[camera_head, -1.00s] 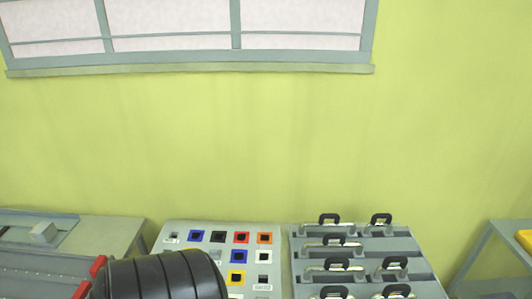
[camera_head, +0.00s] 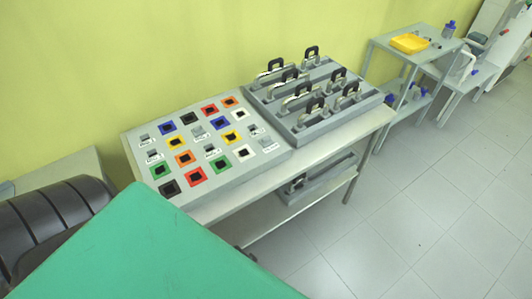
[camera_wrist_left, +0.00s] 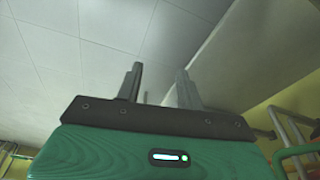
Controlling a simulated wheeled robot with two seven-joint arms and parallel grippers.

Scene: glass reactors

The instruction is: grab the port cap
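I cannot pick out a port cap for certain in these views. In the head view a grey sloped panel (camera_head: 247,170) carries rows of coloured square frames with dark centres, among them a red one (camera_head: 194,177) and a green one (camera_head: 160,169), plus small grey pieces with labels. My left gripper (camera_wrist_left: 160,82) shows in the left wrist view with its two fingers apart and nothing between them. It faces a pale tiled surface, away from the panel. My right gripper is in neither view.
A grey rack (camera_head: 294,134) of black-handled metal clamps stands right of the panel on the same table (camera_head: 345,133). A shelf (camera_head: 400,50) with a yellow tray (camera_head: 410,43) stands farther right. Open tiled floor (camera_head: 425,200) lies in front. A large green surface covers the lower left.

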